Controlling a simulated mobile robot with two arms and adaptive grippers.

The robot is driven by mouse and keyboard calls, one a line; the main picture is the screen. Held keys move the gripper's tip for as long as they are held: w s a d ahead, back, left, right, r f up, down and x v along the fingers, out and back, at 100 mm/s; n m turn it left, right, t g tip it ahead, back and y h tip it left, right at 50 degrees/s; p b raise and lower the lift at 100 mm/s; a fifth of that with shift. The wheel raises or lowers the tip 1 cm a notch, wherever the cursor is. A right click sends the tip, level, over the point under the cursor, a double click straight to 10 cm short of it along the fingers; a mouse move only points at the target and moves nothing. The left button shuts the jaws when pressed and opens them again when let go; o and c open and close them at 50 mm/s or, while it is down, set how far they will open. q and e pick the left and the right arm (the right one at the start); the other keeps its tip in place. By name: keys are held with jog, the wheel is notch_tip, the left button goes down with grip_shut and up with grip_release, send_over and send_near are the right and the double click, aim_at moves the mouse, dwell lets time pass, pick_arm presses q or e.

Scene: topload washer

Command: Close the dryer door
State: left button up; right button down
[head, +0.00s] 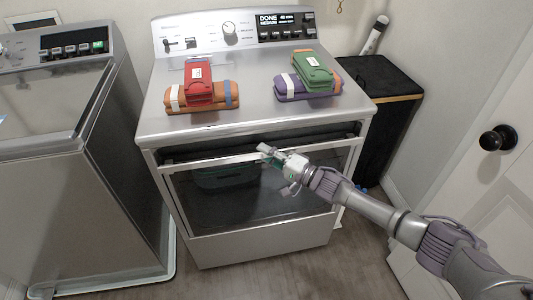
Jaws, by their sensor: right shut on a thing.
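The dryer (195,125) is the silver machine in the middle, with a control panel at its back. Its dryer door (255,195) is at the front, with a dark glass pane in a silver frame. A dark gap shows above the door's top edge, so the door stands ajar there, leaning out from the body. My right gripper (268,152) is at the top edge of the door, right of its middle, and is shut on that edge. The fingertips partly hide the edge. My left gripper is not in view.
Folded cloth bundles, red on orange (199,85) and green on purple (312,74), lie on the dryer top. A washer (50,120) stands at left. A black bin (385,75) stands at right, near a white room door (500,185). Floor in front is clear.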

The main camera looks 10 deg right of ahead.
jog(key=c, duration=0.9)
grip_release()
jog(key=shift+w+r, duration=0.25)
jog(key=shift+s+d+f, duration=0.2)
jog(key=shift+d+f, duration=0.05)
jog(key=shift+d, duration=0.2)
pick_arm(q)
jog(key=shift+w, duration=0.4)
pick_arm(e)
jog(key=v, duration=1.1)
jog(key=shift+s+a, duration=0.15)
jog(key=shift+a, duration=0.05)
